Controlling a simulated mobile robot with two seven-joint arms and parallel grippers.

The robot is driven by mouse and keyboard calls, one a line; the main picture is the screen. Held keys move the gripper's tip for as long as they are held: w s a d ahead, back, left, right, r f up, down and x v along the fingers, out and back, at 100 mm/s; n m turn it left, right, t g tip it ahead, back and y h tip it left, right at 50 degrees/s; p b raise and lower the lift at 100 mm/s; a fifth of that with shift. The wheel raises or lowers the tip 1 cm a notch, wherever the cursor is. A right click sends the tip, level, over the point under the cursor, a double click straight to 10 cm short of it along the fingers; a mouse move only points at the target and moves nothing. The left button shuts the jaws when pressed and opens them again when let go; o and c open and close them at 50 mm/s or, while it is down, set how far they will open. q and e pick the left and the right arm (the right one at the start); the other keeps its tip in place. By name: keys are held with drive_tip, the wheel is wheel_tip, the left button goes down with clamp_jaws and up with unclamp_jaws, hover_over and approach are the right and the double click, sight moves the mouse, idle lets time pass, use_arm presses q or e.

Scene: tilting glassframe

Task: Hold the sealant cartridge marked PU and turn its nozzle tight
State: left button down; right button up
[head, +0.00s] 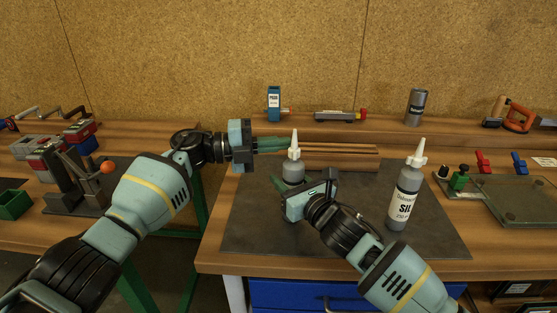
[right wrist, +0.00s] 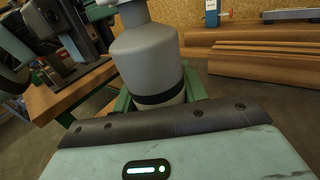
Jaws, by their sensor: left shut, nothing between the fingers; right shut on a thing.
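A grey cartridge (head: 293,172) with a white nozzle (head: 294,147) stands upright on the dark mat. My right gripper (head: 305,192) is shut on its body. The right wrist view shows the grey cartridge body (right wrist: 145,60) between the green fingers, with a dark band low on it. Its label is not visible, so I cannot read a PU mark. A second grey cartridge (head: 405,195), marked SIL, stands upright to the right, apart from my grippers. My left gripper (head: 284,144) is shut and empty, its fingertips close to the nozzle in the picture; I cannot tell whether they touch.
Wooden strips (head: 340,150) lie behind the dark mat (head: 255,225). A grey can (head: 416,107), a blue box (head: 273,103) and a tool stand on the back ledge. A glass panel (head: 515,197) with clamps is at the right. A side bench with tools is at the left.

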idle(0.7)
use_arm(q)
drive_tip(key=s+a, duration=0.2)
drive_tip(key=a, duration=0.9)
drive_tip(key=c, duration=2.1)
unclamp_jaws()
drive_tip(key=shift+s+a, duration=0.15)
drive_tip(key=shift+a, duration=0.2)
